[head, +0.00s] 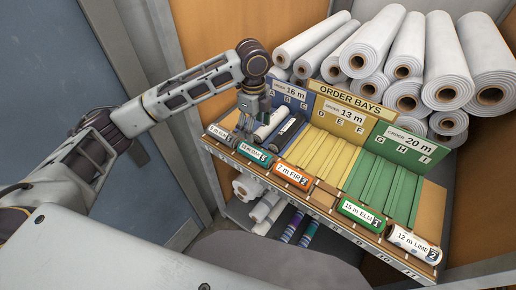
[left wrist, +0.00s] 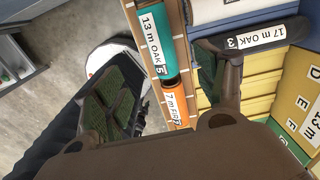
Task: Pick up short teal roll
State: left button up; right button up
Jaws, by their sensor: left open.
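The short teal roll (head: 254,153), labelled 13 m OAK, lies on the front ledge of the rack, left of the orange roll. In the left wrist view the teal roll (left wrist: 177,22) shows at the top, between the lines of the two fingers. My left gripper (head: 242,128) hangs pointing down over the left end of the rack, just behind the teal roll. In the left wrist view its fingers (left wrist: 170,88) are spread wide, with nothing held. Whether a finger touches a roll I cannot tell. My right gripper is not in view.
An orange roll (head: 292,175), a green roll (head: 361,214) and a white roll (head: 413,243) lie along the same ledge. A dark roll (head: 288,129) lies in the blue bay close to the gripper. Large white rolls (head: 405,60) are stacked behind. The yellow and green bays look empty.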

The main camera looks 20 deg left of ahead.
aim_at(255, 150)
pick_arm(q)
jog(key=shift+w+a+r, duration=0.1)
jog(key=shift+a+r, duration=0.05)
jog(key=shift+r, duration=0.15)
jog(key=shift+f+p, duration=0.4)
jog(key=shift+f, duration=3.9)
jog(key=shift+f+p, duration=0.6)
jog(key=shift+f, duration=2)
